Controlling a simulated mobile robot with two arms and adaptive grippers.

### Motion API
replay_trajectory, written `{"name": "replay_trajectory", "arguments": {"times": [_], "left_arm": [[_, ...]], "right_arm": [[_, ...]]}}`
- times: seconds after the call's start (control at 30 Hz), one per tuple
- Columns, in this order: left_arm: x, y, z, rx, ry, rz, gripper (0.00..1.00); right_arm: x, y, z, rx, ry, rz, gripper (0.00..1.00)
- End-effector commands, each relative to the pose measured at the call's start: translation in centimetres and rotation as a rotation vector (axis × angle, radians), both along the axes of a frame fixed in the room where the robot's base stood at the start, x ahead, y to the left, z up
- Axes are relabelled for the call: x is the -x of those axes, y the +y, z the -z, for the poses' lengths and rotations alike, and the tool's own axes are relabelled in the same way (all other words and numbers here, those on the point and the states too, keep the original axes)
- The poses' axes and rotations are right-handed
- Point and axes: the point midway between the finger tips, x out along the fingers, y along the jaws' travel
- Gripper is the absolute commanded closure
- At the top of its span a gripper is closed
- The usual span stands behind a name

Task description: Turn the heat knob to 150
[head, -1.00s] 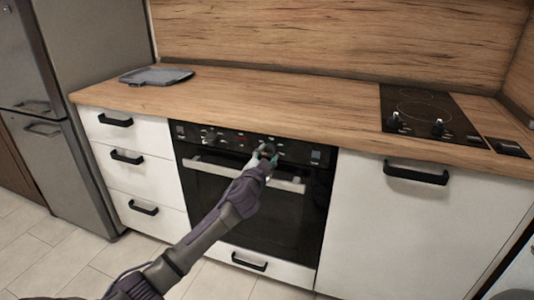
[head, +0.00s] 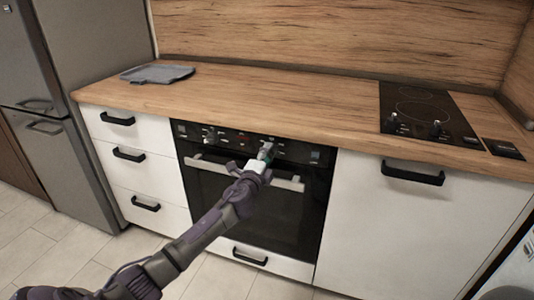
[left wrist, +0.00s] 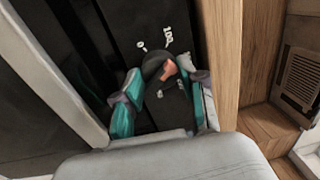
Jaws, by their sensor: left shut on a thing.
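The oven (head: 250,205) has a black control panel with several knobs along its top. In the left wrist view the heat knob (left wrist: 154,66) is a dark round dial with an orange-red pointer (left wrist: 169,69), with the marks 0 and 100 printed beside it. The other marks are too small to read or hidden. My left gripper (left wrist: 160,92) has its teal-padded fingers on either side of the knob and is shut on it. In the head view my left gripper (head: 265,153) is at the right part of the panel and covers the knob. My right gripper is not in view.
The oven's light bar handle (head: 287,184) runs just below the panel. White drawers and a cabinet flank the oven.

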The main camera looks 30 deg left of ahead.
Motion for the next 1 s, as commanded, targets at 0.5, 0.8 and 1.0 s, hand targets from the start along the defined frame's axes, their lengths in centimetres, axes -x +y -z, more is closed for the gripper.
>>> {"name": "replay_trajectory", "arguments": {"times": [0.5, 0.8, 1.0], "left_arm": [[0.0, -0.1, 0.1, -0.415, 0.103, 0.004, 0.94], [0.0, 0.0, 0.2, -0.535, 0.132, 0.004, 0.94], [0.0, 0.0, 0.2, -0.561, 0.139, 0.004, 0.94]], "right_arm": [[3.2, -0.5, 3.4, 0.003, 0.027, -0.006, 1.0], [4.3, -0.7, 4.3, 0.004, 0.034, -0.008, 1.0], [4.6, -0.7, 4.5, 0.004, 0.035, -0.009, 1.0]]}}
